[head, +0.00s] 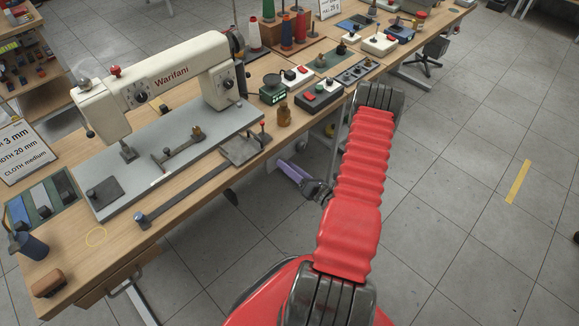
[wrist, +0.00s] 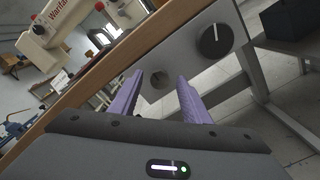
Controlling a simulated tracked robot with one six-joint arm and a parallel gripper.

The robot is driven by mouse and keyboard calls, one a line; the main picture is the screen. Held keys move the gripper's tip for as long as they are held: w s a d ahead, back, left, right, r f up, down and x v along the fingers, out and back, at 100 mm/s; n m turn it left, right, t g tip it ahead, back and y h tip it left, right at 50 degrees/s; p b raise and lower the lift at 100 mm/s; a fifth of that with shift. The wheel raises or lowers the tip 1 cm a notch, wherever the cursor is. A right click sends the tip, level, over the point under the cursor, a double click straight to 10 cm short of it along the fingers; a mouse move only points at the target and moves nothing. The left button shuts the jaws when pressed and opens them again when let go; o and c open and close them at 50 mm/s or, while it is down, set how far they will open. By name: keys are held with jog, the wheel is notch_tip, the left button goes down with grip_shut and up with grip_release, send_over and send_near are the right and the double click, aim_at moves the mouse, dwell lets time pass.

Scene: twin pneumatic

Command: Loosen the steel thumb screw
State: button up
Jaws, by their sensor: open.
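The white Warifani sewing machine (head: 160,80) stands on a grey bed plate (head: 105,160) on the wooden table. Small metal fittings sit on the plate, among them a dark post (head: 127,151) and a brass-coloured knob (head: 197,132). I cannot tell which fitting is the steel thumb screw. My gripper (head: 282,166) is open, with purple fingers, beside the table's front edge and below the top. In the wrist view my gripper (wrist: 160,79) is empty.
The panel below the tabletop carries a black dial (wrist: 215,40). A brass-coloured weight (head: 284,115) stands near the table edge, beside a box with a green display (head: 273,90). Several switch boxes and thread spools stand farther back. Open floor (head: 450,220) lies to the right.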

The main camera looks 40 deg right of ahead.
jog(key=shift+w, duration=0.1)
jog(key=shift+c, duration=0.4)
jog(key=c, duration=0.9)
jog(key=shift+d, duration=0.25)
jog(key=shift+c, duration=0.3)
jog(key=shift+a, duration=0.15)
